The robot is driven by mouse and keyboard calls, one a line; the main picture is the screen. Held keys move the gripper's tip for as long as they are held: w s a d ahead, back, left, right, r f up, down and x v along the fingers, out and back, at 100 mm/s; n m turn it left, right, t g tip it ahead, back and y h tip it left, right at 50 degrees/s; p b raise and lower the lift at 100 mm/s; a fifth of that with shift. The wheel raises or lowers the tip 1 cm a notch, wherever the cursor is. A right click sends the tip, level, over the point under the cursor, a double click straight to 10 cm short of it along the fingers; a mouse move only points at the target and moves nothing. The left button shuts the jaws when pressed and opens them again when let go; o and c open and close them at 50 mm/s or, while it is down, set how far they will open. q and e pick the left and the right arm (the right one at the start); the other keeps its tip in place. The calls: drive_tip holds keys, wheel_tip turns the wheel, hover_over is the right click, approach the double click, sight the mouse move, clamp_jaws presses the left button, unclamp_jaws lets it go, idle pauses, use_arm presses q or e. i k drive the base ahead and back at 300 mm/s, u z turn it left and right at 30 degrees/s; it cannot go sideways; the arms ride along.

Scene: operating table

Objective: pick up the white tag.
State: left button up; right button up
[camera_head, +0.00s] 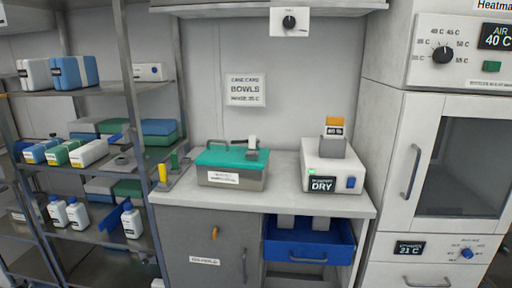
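I cannot tell for sure which item is the white tag. A white label (223,177) with dark print is on the front of a grey box (254,183) with a teal lid (226,158), standing on the counter. A small pale upright piece (252,142) shows at the back of that lid. Another white label (205,261) is on the grey cabinet door below. A white sign (246,90) reading "BOWLS" is on the wall. Neither of my grippers is in view.
A white device (318,174) marked "DRY" stands on the counter's right (285,196). Below it a blue drawer (309,248) is pulled out. Metal shelves (105,90) with boxes and bottles stand left; a warming cabinet (465,160) stands right. The counter's front middle is clear.

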sight(252, 149)
drive_tip(key=z, duration=0.95)
drive_tip(key=k, duration=0.5)
drive_tip(key=u, duration=2.15)
drive_tip(key=i, duration=2.2)
drive_tip(key=z, duration=0.25)
